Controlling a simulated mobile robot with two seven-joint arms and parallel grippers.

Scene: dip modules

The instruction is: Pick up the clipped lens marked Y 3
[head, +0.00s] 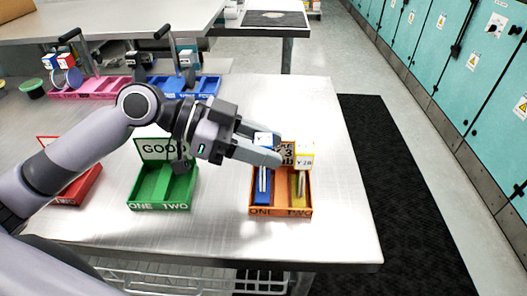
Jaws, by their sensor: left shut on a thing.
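My left gripper (268,148) is over the orange two-slot tray (281,212). It is shut on the white-topped head of a blue module (262,186), which stands upright in or just above slot ONE. A finger hides part of that head. A yellow module (301,186) with a white label stands in slot TWO, close to the fingertips. Its label starts with Y, but the rest is too small to read surely. I cannot make out a lens marked Y 3. My right gripper is not in view.
A green tray (146,206) with a GOOD sign stands left of the orange tray, and a red tray (83,192) is further left. Pink (88,95) and blue (206,82) trays with stands are at the back. The table (335,215) is clear on the right.

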